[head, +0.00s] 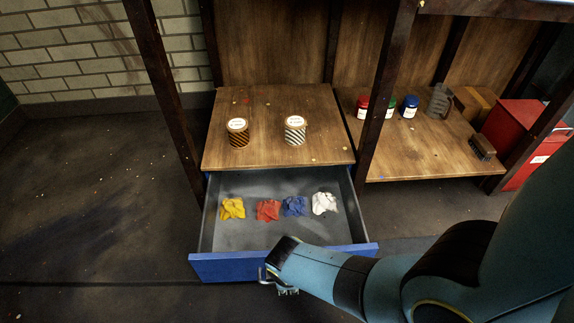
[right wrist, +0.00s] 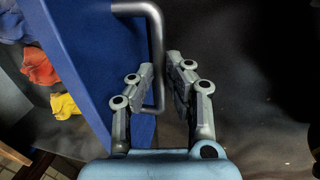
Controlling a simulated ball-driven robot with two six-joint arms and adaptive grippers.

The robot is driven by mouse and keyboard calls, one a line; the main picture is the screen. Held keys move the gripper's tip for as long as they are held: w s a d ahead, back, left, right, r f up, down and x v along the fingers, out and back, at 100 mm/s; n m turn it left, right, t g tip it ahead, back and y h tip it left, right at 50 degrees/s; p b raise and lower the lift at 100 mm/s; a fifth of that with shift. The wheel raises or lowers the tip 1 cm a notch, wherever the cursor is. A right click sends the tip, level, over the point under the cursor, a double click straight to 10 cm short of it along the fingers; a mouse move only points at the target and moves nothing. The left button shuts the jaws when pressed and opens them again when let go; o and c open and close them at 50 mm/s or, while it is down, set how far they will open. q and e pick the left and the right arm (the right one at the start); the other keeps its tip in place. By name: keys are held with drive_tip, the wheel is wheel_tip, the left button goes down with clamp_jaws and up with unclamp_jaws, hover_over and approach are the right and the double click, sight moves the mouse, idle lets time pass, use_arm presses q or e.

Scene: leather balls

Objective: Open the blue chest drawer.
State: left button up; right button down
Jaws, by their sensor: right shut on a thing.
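The blue chest drawer (head: 230,266) is pulled out below the wooden top and stands open in the head view. Its grey inside holds a yellow cloth (head: 232,208), a red cloth (head: 268,210), a blue cloth (head: 295,206) and a white cloth (head: 324,203). My right gripper (head: 275,284) is at the drawer's front, on its metal handle (head: 262,275). In the right wrist view the gripper's fingers (right wrist: 165,90) are on both sides of the handle bar (right wrist: 157,40), shut on it, beside the blue front panel (right wrist: 85,70). My left gripper is not in view.
Two striped tins, one brown (head: 238,133) and one silver (head: 295,131), stand on the chest top (head: 265,105). Jars, a brush (head: 482,148) and a red box (head: 515,135) are at the right. The floor left of the drawer (head: 90,210) is clear.

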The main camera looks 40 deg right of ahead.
drive_tip(key=c, duration=1.3)
unclamp_jaws()
drive_tip(key=shift+c, duration=0.2)
drive_tip(key=shift+r, duration=0.1)
wheel_tip(320, 180, up, 7)
drive_tip(key=s, duration=0.1)
drive_tip(key=shift+a, duration=0.4)
drive_tip(key=shift+s, duration=0.1)
